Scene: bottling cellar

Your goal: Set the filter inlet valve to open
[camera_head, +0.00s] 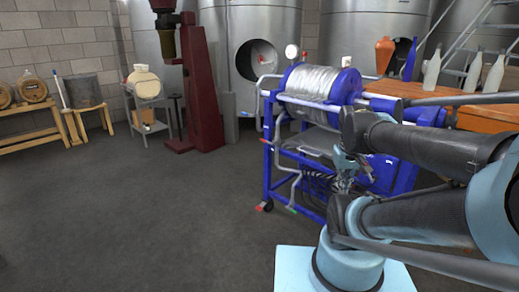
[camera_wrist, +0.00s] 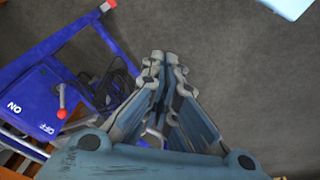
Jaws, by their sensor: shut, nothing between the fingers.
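The filter machine is a blue wheeled frame (camera_head: 266,170) with a silver-wrapped drum (camera_head: 318,83). In the wrist view a blue box (camera_wrist: 40,88) carries ON and OFF labels and a lever with a red knob (camera_wrist: 62,113). The knob lies nearer the OFF label than ON. I cannot tell whether this lever is the filter inlet valve. My gripper (camera_wrist: 167,64) is shut and empty, apart from the lever and to its right in the wrist view. In the head view my gripper (camera_head: 345,168) is in front of the machine, partly hidden by my arm.
A red press column (camera_head: 205,85) and steel tanks (camera_head: 262,22) stand behind. A wooden table (camera_head: 480,119) with bottles is at the right. A small stand with a cream container (camera_head: 144,82) is at the left. The floor left of the machine is clear.

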